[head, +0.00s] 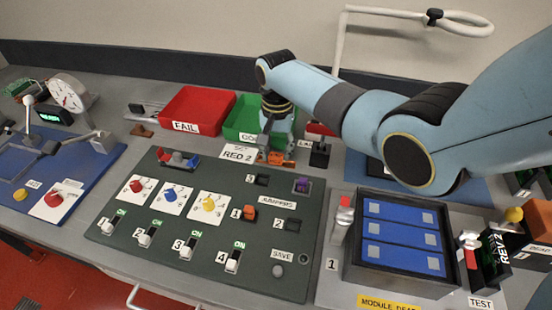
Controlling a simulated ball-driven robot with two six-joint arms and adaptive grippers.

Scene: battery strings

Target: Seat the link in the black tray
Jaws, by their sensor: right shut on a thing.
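My right gripper (278,148) reaches in from the right, over the back edge of the dark green panel. It is shut on a small orange piece (276,158), which I take to be the link; the fingers partly hide it. The black tray (349,262) stands at the right front. It holds three blue modules (400,236) with grey pads, side by side. The right gripper and the orange piece are well behind and left of the tray. My left gripper is not in view.
The green panel (130,240) carries switches, knobs and jumper sockets, with another orange block (249,212) and a purple one (301,185). A red FAIL bin (200,105) and a green bin (240,122) stand behind. A small red-topped post (344,208) stands at the tray's left.

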